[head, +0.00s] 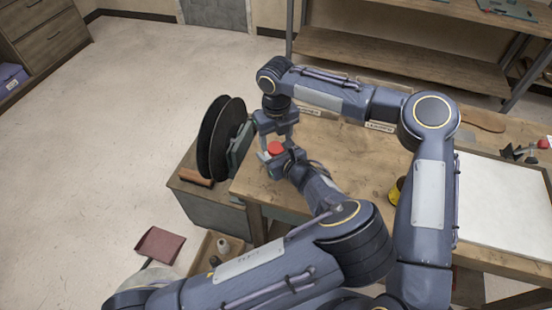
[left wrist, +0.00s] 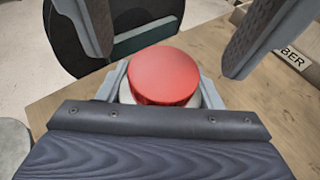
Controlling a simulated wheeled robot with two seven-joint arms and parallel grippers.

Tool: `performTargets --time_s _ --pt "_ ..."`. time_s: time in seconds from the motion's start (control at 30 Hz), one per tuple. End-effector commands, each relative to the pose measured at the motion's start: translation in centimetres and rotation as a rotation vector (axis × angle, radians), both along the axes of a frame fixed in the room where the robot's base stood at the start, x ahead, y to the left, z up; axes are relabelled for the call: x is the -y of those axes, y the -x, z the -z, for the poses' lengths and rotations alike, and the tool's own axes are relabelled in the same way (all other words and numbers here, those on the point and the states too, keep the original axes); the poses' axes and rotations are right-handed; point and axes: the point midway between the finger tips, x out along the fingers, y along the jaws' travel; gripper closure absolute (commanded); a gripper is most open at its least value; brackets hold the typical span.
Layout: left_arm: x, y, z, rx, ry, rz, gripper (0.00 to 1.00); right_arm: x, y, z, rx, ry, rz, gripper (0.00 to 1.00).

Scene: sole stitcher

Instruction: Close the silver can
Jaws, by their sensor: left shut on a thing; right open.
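The silver can (left wrist: 126,92) shows as a pale grey rim under a round red lid (left wrist: 163,74) in the left wrist view. The red lid also shows in the head view (head: 275,148), near the table's left end. The lid rests on top of the can; whether it is fully tightened I cannot tell. My left gripper (head: 270,154) is shut on the can, one finger on each side. My right gripper (head: 276,137) points down from above, open, its fingers spread left and right above the lid and apart from it. The lower can is hidden by my left gripper.
Large black discs (head: 215,138) stand just left of the wooden table (head: 350,150). A yellow container (head: 394,192) is partly hidden behind my right arm. A white mat (head: 505,205) lies at right. Labelled strips (head: 380,127) lie along the table's back.

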Motion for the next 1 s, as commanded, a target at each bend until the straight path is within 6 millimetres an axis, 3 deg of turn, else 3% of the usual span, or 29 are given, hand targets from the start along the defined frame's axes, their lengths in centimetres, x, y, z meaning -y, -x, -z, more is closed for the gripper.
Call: performTargets --time_s 0.2,0.53,0.87,1.0 --pt "-0.1 0.1 0.3 -0.006 0.001 -0.001 1.00 0.0 0.0 1.9 0.000 -0.001 0.000 0.40" --pt "-0.1 0.1 0.3 -0.006 0.001 -0.001 1.00 0.0 0.0 2.1 0.001 0.000 0.000 0.42" --pt "-0.1 0.1 0.3 -0.006 0.001 -0.001 1.00 0.0 0.0 2.1 0.001 0.000 0.000 0.85" --pt "-0.1 0.1 0.3 -0.006 0.001 -0.001 1.00 0.0 0.0 2.0 0.002 0.001 0.052 0.86"
